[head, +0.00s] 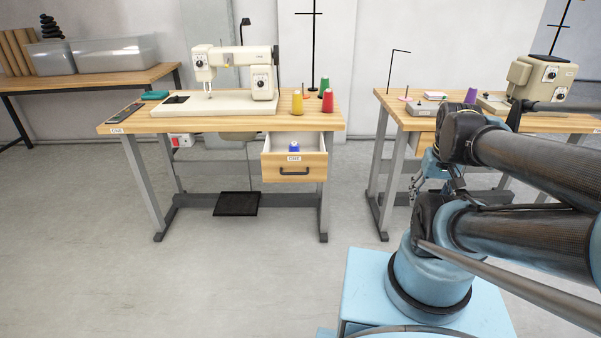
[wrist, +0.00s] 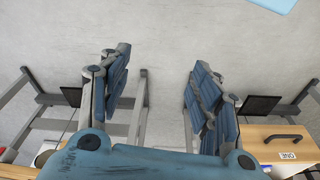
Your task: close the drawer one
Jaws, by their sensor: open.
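The drawer (head: 294,167) under the left sewing table is pulled open, with its wooden front toward me. It has a dark bar handle (head: 295,171) and a small white label; a blue spool (head: 293,148) stands inside. In the wrist view, the drawer front (wrist: 262,146) shows at the lower right, with its handle (wrist: 283,137) and a label reading ONE upside down. My gripper (wrist: 160,95) is open and empty, its fingers spread wide over the floor, apart from the drawer. In the head view my gripper (head: 428,172) is right of the drawer, partly hidden by my arm.
The left table (head: 210,124) carries a cream sewing machine (head: 235,72) and yellow, red and green thread cones. A black pedal (head: 237,204) lies below it. A second sewing table (head: 400,113) stands to the right, behind my arm. The floor (head: 200,275) in front is clear.

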